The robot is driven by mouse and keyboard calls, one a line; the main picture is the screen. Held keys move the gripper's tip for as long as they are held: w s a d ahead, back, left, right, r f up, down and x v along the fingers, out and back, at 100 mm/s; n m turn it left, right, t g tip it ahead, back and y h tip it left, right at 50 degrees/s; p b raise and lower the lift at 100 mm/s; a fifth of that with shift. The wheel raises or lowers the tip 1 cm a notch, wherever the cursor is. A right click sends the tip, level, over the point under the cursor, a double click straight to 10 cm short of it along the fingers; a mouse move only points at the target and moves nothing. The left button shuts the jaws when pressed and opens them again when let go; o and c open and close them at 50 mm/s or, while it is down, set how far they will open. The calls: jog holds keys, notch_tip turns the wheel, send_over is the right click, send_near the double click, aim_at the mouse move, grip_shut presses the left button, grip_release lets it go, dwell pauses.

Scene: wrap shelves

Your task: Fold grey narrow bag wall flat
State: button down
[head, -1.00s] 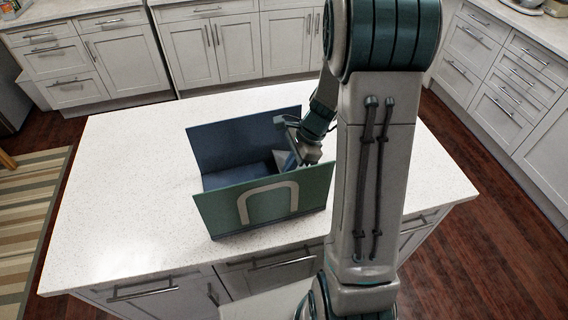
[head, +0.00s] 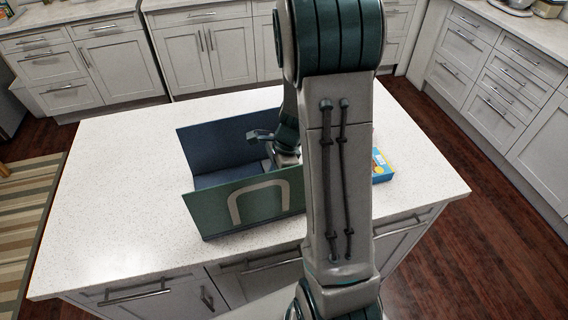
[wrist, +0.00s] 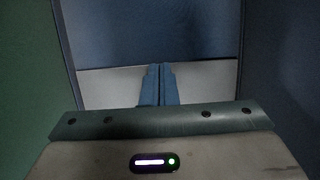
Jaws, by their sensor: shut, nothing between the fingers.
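The bag lies open on the white island top. Its front wall (head: 265,200) is green with a pale handle, and its back wall (head: 215,147) is blue inside. My gripper (wrist: 158,70) is shut and empty, reaching down between these walls at the bag's right end. Its fingertips are hidden in the head view. In the wrist view the grey narrow wall (wrist: 103,88) shows as a pale band behind the fingers, with a blue panel (wrist: 150,35) above it. Whether it lies fully flat or touches the fingers I cannot tell.
A blue and yellow box (head: 383,166) stands on the island top (head: 120,190) to the right of my arm, partly hidden by it. The island top left of the bag is clear. Cabinets line the room behind and at right.

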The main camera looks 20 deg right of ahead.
jog(key=shift+a+f, duration=0.1)
dwell(0.3)
jog(key=shift+a+r+p, duration=0.1)
jog(key=shift+r+p, duration=0.45)
jog(key=shift+r, duration=0.05)
jog(key=shift+r+p, duration=0.55)
jog(key=shift+r, duration=0.05)
notch_tip(320, 180, up, 13)
jog(key=p, duration=0.2)
jog(key=s+a+r+n+t+h+b, duration=0.1)
jog(key=s+a+r+n, duration=0.1)
jog(key=s+n, duration=0.5)
jog(key=s+a+r+n+t+h+b, duration=0.1)
jog(key=s+a+r+n+t+h, duration=0.1)
jog(key=s+n, duration=0.5)
jog(key=shift+s+a+r+n+h, duration=0.35)
jog(key=shift+r+n, duration=0.5)
jog(key=shift+n, duration=1.85)
